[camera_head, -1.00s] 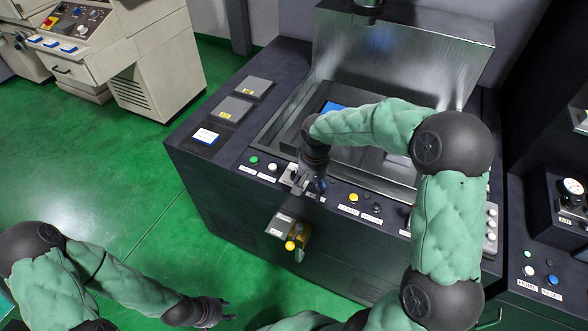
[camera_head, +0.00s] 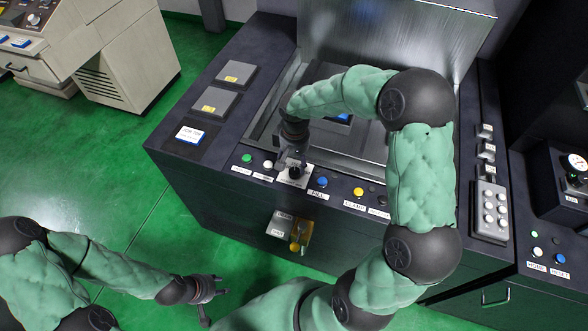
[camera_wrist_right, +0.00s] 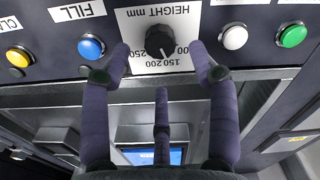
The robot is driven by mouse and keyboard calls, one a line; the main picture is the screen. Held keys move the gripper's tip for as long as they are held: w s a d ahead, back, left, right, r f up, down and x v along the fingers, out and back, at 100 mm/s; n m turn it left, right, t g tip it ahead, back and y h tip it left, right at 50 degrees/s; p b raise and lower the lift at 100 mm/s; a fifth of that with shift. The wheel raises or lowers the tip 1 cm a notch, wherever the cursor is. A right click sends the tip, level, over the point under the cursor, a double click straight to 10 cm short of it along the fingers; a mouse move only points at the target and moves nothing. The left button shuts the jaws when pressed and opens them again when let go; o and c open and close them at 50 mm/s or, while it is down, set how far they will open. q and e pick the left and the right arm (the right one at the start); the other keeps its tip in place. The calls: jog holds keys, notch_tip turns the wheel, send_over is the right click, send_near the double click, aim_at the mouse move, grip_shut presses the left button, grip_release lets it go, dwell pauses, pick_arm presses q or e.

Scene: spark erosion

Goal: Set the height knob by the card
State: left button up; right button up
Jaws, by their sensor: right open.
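The black height knob (camera_head: 294,173) sits on a white scale plate at the machine's front panel. In the right wrist view, the knob (camera_wrist_right: 159,41) is on the plate marked HEIGHT mm (camera_wrist_right: 150,65), which appears upside down with numbers around it. I cannot read the pointer setting surely. My right gripper (camera_head: 291,160) is open, its fingers on either side of the knob in the wrist view (camera_wrist_right: 160,52); contact is unclear. The white and blue card (camera_head: 190,135) lies on the machine's left top; its writing is too small. My left gripper (camera_head: 213,296) is open and empty over the floor.
A blue button (camera_head: 322,182) marked FILL and white and green buttons (camera_head: 246,158) flank the knob. The green floor (camera_head: 90,150) at left is clear.

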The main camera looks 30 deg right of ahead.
aim_at(295, 171)
notch_tip(295, 171, down, 5)
jog(key=shift+f+b, duration=0.15)
jog(key=shift+b, duration=0.15)
jog(key=c, duration=1.1)
